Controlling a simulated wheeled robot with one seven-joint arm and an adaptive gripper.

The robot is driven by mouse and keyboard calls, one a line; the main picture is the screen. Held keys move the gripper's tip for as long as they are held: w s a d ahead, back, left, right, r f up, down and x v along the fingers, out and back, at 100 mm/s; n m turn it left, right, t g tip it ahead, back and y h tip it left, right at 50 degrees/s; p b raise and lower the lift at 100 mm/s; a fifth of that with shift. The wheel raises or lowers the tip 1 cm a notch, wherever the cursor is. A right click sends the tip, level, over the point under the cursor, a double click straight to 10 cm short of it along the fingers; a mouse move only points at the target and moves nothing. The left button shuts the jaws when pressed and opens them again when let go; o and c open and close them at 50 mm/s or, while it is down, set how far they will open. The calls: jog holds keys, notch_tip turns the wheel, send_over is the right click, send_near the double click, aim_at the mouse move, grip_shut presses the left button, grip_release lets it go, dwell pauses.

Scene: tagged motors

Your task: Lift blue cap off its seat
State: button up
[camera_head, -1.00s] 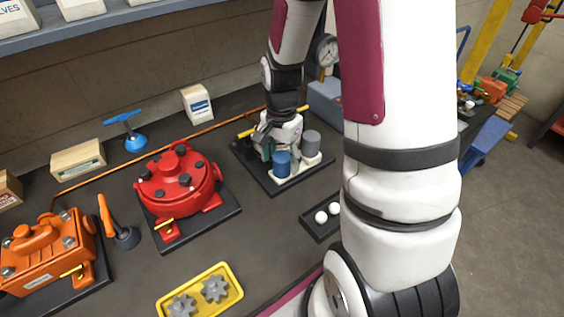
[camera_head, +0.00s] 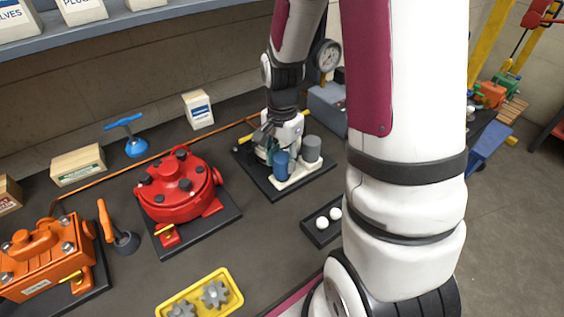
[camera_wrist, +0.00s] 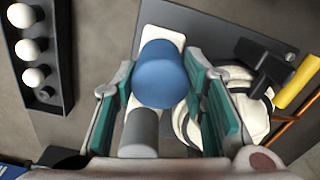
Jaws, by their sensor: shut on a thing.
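The blue cap (camera_head: 281,162) is a short cylinder at the white base (camera_head: 300,175) of a small unit, next to a grey cylinder (camera_head: 312,149). In the wrist view the blue cap (camera_wrist: 162,74) sits between the teal-padded fingers of my gripper (camera_wrist: 158,66), with the grey cylinder (camera_wrist: 139,133) beside it. My gripper also shows in the head view (camera_head: 270,148), shut on the blue cap. The cap looks upright and slightly higher against the grey cylinder; its underside and seat are hidden, so I cannot tell whether it is clear.
A red round housing (camera_head: 178,187) stands left of the unit. A small dark tray (camera_head: 321,235) with white balls lies in front. A yellow tray (camera_head: 232,293) holds grey gears. Bench space between the red housing and ball tray is clear.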

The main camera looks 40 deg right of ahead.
jog(key=shift+r, duration=0.8)
jog(key=shift+s+r, duration=0.1)
jog(key=shift+r, duration=0.15)
jog(key=s+d+r+p, duration=0.2)
jog(key=s+p, duration=0.4)
jog(key=s, duration=1)
notch_tip(320, 180, up, 5)
jog(key=p, duration=0.3)
jog(key=shift+w+r+p, duration=0.15)
jog(key=shift+r+p, duration=0.05)
jog(key=shift+p, duration=0.15)
jog(key=shift+f, duration=0.15)
